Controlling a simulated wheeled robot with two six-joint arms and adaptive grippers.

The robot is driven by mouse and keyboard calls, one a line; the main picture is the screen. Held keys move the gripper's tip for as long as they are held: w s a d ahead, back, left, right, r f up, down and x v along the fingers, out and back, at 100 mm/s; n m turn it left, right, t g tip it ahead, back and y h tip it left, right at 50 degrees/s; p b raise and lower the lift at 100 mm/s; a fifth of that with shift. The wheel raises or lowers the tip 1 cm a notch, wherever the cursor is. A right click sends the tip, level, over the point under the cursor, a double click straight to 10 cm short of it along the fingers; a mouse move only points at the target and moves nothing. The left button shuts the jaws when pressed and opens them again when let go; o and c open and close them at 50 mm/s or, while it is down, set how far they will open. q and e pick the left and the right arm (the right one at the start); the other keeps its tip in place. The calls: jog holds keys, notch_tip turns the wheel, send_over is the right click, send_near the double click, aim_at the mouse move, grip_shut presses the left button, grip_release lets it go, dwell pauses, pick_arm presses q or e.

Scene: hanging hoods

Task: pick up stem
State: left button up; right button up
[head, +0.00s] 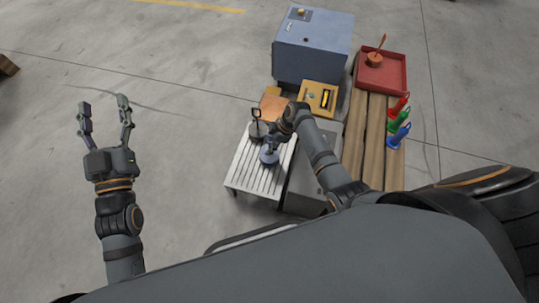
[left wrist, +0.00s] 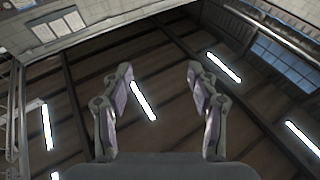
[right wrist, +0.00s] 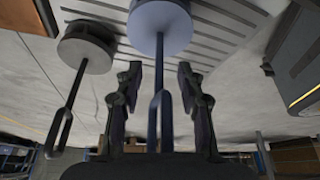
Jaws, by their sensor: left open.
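A blue-grey stem with a round base (head: 269,155) stands on the slatted grey table (head: 240,178). In the right wrist view its base (right wrist: 160,22) is at the top, and its looped rod runs down between my fingers. My right gripper (head: 276,138) is open around the rod; gaps show on both sides in the right wrist view (right wrist: 160,75). A darker stem (head: 257,130) with a looped handle stands just beside it, and also shows at left in the right wrist view (right wrist: 87,48). My left gripper (head: 103,103) is open and empty over bare floor.
Behind the table are an orange-brown board (head: 272,104), a yellow box (head: 318,96) and a blue-grey cabinet (head: 312,50). A red tray (head: 393,72) and red, green and blue items (head: 398,122) sit on wooden planks (head: 372,135) at right.

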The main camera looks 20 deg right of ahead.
jog(key=shift+a+f, duration=0.15)
jog(key=shift+f, duration=0.15)
pick_arm(q)
jog(key=r+t, duration=0.1)
jog(key=s+r, duration=0.1)
jog(key=r, duration=0.1)
jog(key=shift+r+t, duration=0.25)
jog(key=shift+t, duration=0.15)
pick_arm(e)
jog(key=shift+c, duration=0.4)
grip_shut()
